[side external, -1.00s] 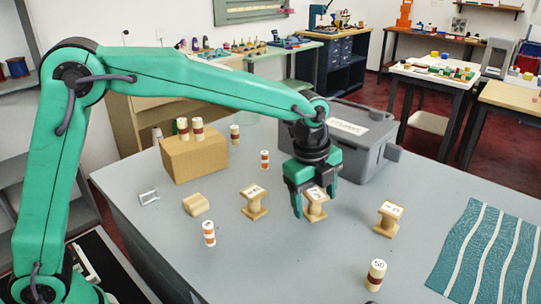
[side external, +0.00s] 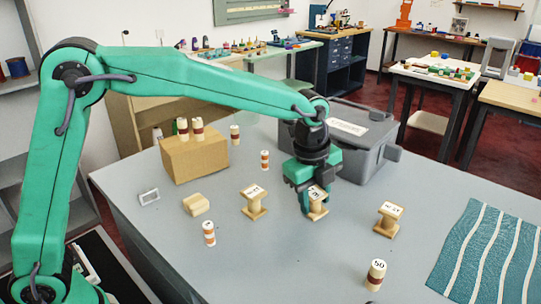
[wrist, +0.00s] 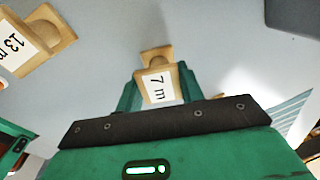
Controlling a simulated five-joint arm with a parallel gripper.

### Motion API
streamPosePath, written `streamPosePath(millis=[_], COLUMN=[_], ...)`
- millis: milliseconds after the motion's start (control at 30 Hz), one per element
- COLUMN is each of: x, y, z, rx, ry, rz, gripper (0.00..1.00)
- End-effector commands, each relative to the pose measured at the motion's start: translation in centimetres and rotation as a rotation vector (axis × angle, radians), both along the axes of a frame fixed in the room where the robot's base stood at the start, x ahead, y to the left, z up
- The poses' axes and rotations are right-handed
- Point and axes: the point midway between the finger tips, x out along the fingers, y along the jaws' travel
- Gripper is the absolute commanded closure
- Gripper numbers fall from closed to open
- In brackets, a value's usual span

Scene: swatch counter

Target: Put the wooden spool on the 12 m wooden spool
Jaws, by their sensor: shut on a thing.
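A wooden spool (side external: 318,207) labelled "7 m" stands upright on the grey counter. In the wrist view this spool (wrist: 157,85) is between my two fingers. My gripper (side external: 313,200) points down and is shut on it. Another upright wooden spool (side external: 254,203) stands to its left, and one more (side external: 389,219) stands to its right; their labels are too small to read in the side view. In the wrist view a labelled spool (wrist: 40,40) at upper left seems to read "13 m". I cannot make out a 12 m label.
A plain wooden piece (side external: 196,204) and a white frame (side external: 149,197) lie at left. Striped cylinders stand around, one in front (side external: 209,233), one behind (side external: 265,160), one marked "50" (side external: 376,274). A cardboard box (side external: 190,158), a grey bin (side external: 362,150) and a teal cloth (side external: 490,250) border the space.

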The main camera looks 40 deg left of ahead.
Motion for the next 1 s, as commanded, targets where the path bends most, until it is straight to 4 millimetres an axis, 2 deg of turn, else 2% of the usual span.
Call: streamPosePath(millis=[267, 433, 1000], x=[0.1, 0.1, -7.8], y=[0.0, 0.0, -5.5], z=[1.8, 4.3, 9.8], rx=[-0.002, -0.002, -0.022], ry=[-0.004, -0.005, 0.010], rz=[0.000, 0.000, -0.007], gripper=[0.88, 0.88, 0.88])
